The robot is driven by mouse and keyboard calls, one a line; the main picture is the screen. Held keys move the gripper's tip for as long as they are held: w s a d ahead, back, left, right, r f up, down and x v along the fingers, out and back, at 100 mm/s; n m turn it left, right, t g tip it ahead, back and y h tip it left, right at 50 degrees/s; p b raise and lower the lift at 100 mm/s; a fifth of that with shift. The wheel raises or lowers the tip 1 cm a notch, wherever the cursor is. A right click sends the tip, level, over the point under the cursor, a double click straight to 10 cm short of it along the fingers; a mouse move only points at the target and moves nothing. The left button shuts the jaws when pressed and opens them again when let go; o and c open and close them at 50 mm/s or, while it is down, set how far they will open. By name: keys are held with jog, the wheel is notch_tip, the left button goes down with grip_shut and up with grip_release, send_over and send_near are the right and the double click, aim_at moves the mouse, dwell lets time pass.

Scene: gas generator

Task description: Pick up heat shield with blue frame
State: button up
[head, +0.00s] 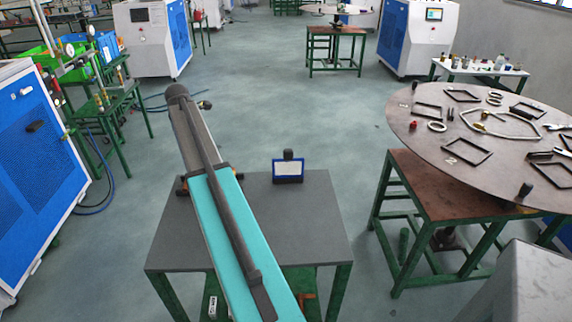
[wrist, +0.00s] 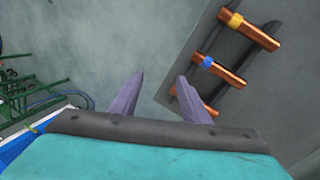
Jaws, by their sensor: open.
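The heat shield with the blue frame (head: 288,170) stands on the grey table in the head view, right of my arm. It has a pale panel inside a blue border and a dark knob on top. It does not show in the wrist view. In the head view my arm hides the gripper.
The grey table (head: 318,215) carries several copper cylinders, mostly hidden by my arm; the wrist view shows one with a yellow band (wrist: 252,30) and one with a blue band (wrist: 222,70). A round table (head: 415,152) with frames stands at right. Table space right of the shield is clear.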

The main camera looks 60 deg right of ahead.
jog(key=s+d+r+m+g+y, duration=0.1)
jog(key=s+d+r, duration=0.1)
jog(key=s+d, duration=0.45)
jog(key=s+d+r+m, duration=0.1)
jog(key=s+d+r, duration=0.25)
jog(key=s, duration=0.55)
notch_tip(320, 180, up, 3)
jog(key=m+y, duration=0.1)
jog(key=m, duration=0.1)
send_over(289, 149)
jog(key=shift+w+r+g, duration=0.2)
jog(key=shift+w+g, duration=0.2)
jog(key=shift+s+r, duration=0.15)
jog(key=shift+s, duration=0.3)
jog(key=shift+f+p, duration=1)
jog(key=shift+f, duration=3.35)
